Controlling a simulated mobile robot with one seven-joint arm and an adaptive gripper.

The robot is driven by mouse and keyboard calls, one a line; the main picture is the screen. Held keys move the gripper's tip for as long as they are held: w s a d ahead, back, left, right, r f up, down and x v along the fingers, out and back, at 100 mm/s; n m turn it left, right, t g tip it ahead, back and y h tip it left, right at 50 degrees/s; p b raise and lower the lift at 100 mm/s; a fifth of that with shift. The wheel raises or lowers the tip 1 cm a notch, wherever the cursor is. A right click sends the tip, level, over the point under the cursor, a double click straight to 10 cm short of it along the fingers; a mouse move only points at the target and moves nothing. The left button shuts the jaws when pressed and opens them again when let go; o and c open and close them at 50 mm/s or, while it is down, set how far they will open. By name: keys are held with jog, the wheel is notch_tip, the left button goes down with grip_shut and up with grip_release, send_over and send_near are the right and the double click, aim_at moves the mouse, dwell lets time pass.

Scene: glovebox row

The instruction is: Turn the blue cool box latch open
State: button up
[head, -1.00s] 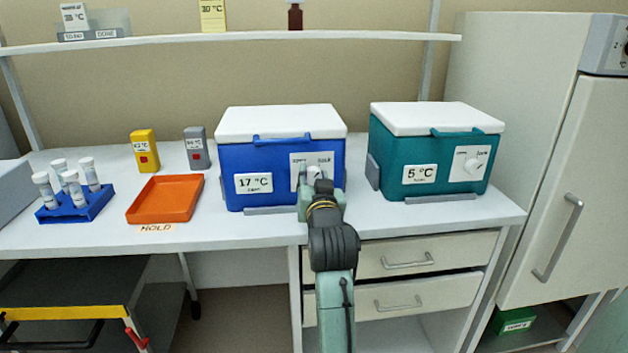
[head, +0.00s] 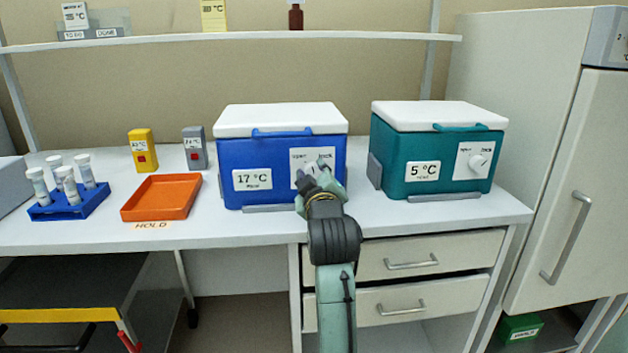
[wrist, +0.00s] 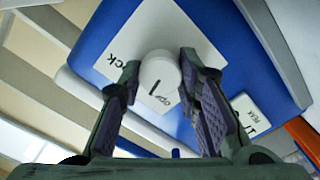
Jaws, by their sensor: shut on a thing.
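The blue cool box (head: 232,155) stands on the bench with its white lid (head: 280,119) closed. Its latch is a round white knob on a white plate marked open on the left and lock on the right. In the wrist view the knob (wrist: 159,76) sits between the two fingers of my gripper (wrist: 158,66), shut on it. The plate looks turned in that view because the wrist is rolled. In the head view my gripper (head: 317,174) covers most of the knob, so I cannot tell its exact angle.
A teal cool box (head: 395,165) with a similar knob stands to the right. An orange tray (head: 161,198), a blue rack (head: 72,206) of tubes and yellow (head: 143,150) and grey (head: 195,149) devices are on the left. A shelf (head: 230,40) runs above.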

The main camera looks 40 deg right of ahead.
jog(key=n+b, duration=0.2)
jog(key=n, duration=0.4)
jog(key=shift+o, duration=0.2)
jog(key=shift+n+b, duration=0.3)
jog(key=o, duration=1.1)
jog(key=shift+o, duration=0.2)
jog(key=v, duration=1.2)
